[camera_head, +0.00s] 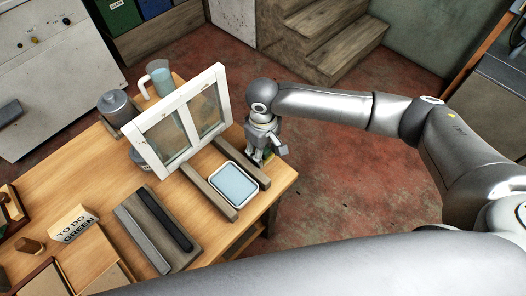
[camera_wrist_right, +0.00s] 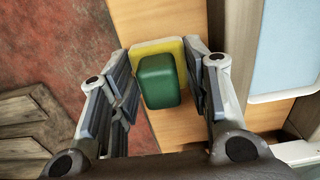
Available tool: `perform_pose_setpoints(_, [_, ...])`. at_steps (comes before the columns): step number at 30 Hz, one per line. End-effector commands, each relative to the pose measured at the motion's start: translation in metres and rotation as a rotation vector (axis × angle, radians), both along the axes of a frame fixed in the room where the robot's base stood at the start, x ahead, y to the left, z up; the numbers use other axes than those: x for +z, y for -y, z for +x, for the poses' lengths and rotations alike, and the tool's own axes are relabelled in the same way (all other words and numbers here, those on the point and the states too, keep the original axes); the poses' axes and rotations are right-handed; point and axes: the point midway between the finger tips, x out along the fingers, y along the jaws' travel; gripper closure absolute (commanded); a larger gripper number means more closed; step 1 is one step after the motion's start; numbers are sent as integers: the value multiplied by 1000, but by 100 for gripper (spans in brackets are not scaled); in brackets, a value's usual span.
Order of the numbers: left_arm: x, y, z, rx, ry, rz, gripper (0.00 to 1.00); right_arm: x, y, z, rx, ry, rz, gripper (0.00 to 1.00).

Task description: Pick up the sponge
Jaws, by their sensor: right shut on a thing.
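The sponge (camera_wrist_right: 158,82) has a green block on a yellow layer and sits between the fingers of my right gripper (camera_wrist_right: 160,66) in the right wrist view. The pads press on its two sides, and the gripper is shut on it. In the head view, my right gripper (camera_head: 266,141) is at the right edge of the wooden table (camera_head: 85,165), and only a small green bit of the sponge shows beneath it. I cannot tell whether the sponge touches the tabletop. My left gripper is not in view.
A tray with a light blue inside (camera_head: 234,184) lies just left of the gripper, by wooden strips. A white window frame (camera_head: 180,122) stands upright behind it. A glass jug (camera_head: 158,77) and a grey pot (camera_head: 118,108) stand farther back. Wooden steps (camera_head: 325,35) rise beyond the table.

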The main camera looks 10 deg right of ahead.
Motion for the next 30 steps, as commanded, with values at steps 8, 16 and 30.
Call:
perform_pose_setpoints(8, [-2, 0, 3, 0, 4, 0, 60, 9, 0, 1, 0, 2, 2, 79])
perform_pose_setpoints(16, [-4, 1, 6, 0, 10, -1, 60, 49, -8, -13, 4, 1, 3, 79])
perform_pose_setpoints(30, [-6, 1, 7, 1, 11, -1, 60, 117, -50, -99, 5, 0, 4, 79])
